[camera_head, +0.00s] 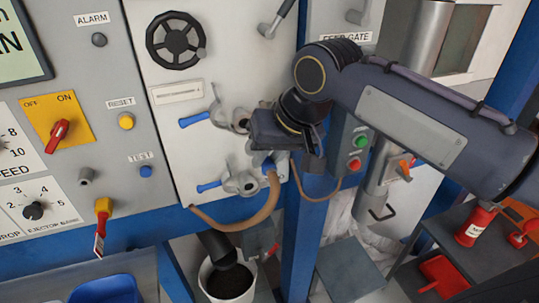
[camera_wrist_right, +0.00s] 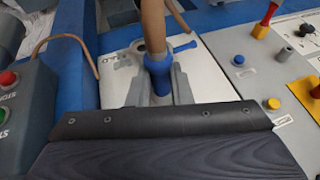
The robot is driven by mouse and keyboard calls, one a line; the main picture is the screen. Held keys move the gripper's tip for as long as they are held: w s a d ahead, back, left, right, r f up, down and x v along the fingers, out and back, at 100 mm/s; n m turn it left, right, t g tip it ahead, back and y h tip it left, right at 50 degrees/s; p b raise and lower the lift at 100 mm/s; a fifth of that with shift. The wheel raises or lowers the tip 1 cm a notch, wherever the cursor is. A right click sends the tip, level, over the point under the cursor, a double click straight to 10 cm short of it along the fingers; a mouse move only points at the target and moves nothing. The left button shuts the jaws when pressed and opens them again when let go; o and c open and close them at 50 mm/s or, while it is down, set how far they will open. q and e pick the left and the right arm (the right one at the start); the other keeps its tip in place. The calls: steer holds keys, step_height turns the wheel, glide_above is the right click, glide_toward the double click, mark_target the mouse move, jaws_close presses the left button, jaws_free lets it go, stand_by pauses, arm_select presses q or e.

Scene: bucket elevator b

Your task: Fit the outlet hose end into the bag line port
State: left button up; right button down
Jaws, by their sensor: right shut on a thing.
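My right gripper (camera_head: 265,157) is in front of the white panel, shut on the blue outlet hose end (camera_wrist_right: 158,76). In the right wrist view the blue collar sits between the two grey fingers, with the tan hose (camera_wrist_right: 152,28) running away from it. In the head view the tan hose (camera_head: 262,212) loops down to the left. Two metal port couplings with blue levers are on the panel, an upper one (camera_head: 239,123) and a lower one (camera_head: 240,184). The hose end is close beside the lower one; I cannot tell whether they touch. No readable label marks the bag line port. My left gripper is not in view.
A blue frame post (camera_head: 303,240) and a box with green and red buttons (camera_head: 351,150) stand close right of the gripper. A black handwheel (camera_head: 175,40) is above. A bucket of dark material (camera_head: 229,282) stands below. The control panel with knobs fills the left.

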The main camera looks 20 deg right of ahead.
steer(key=shift+w+a+r+p, duration=0.15)
steer(key=shift+w+p, duration=0.6)
steer(key=shift+w, duration=1.2)
steer(key=shift+w+p, duration=0.3)
steer(key=shift+w, duration=0.65)
steer(key=shift+p, duration=0.3)
steer(key=shift+w+p, duration=0.55)
steer(key=shift+w, duration=0.6)
steer(key=c, duration=1.2)
jaws_free()
steer(key=shift+w, duration=0.1)
steer(key=shift+c, duration=0.2)
